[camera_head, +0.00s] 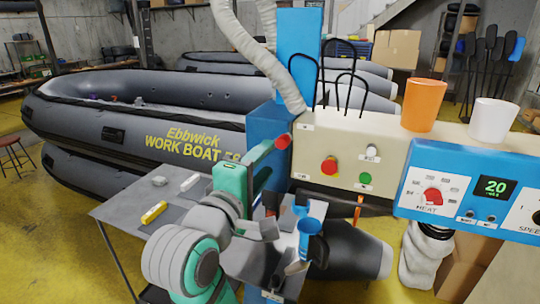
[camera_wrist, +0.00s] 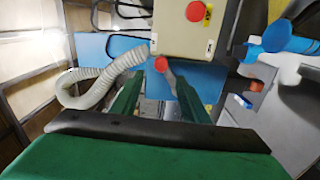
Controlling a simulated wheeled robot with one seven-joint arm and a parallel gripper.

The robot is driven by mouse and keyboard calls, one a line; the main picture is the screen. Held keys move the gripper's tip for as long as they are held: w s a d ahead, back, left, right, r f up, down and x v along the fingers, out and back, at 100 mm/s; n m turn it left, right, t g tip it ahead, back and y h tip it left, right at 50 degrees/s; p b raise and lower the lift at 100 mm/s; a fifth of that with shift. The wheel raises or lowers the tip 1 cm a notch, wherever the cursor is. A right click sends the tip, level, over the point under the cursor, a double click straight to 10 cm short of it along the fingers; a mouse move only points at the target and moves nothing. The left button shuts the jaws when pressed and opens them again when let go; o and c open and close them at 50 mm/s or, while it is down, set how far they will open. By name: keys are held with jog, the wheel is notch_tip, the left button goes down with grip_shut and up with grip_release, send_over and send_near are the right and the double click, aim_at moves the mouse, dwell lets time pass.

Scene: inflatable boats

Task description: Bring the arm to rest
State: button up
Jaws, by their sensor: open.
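My gripper (camera_head: 268,148) is at the middle of the head view, its teal hand beside the blue column and left of the cream control box. In the wrist view my gripper (camera_wrist: 160,82) shows two green fingers spread apart with nothing held between them. A small red knob (camera_wrist: 160,62) shows beyond the gap between the fingertips; I cannot tell whether a finger touches it. A red knob also shows near the gripper in the head view (camera_head: 283,142). My grey and teal arm is bent low in front of the table.
The cream control box (camera_head: 345,155) and blue heat panel (camera_head: 465,190) stand close on the right, with an orange cup (camera_head: 424,104) and a white cup (camera_head: 492,119) on top. A grey table (camera_head: 125,212) holds a yellow block (camera_head: 154,213). Inflatable boats (camera_head: 130,125) lie behind.

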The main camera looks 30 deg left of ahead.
jog(key=shift+s, duration=0.25)
dwell(0.3)
jog(key=w+d+f+m+g, duration=0.1)
jog(key=w+d+f, duration=0.1)
jog(key=f, duration=0.8)
jog(key=w+d+f+m, duration=0.1)
jog(key=d+f, duration=0.2)
jog(key=f, duration=0.7)
jog(key=s+d+f+m+y, duration=0.1)
jog(key=s+d+f+m, duration=0.15)
jog(key=f, duration=0.55)
jog(key=s+d+f+m, duration=0.2)
jog(key=s+d+f, duration=0.2)
jog(key=f, duration=0.4)
jog(key=s+d+f+m+g, duration=0.1)
jog(key=s+d+f+m, duration=0.3)
jog(key=s, duration=0.3)
jog(key=s+d+f+m, duration=0.1)
jog(key=s+d+f, duration=0.3)
jog(key=s+f, duration=0.25)
jog(key=s+d+m+h, duration=0.1)
jog(key=s+d+m, duration=0.1)
jog(key=s, duration=0.6)
jog(key=s+d+m+h, duration=0.1)
jog(key=s+d+m, duration=0.2)
jog(key=s+m, duration=0.2)
jog(key=s, duration=0.3)
jog(key=shift+d+f+g+h, duration=0.15)
jog(key=shift+f+g+h, duration=0.05)
jog(key=shift+g+h, duration=0.1)
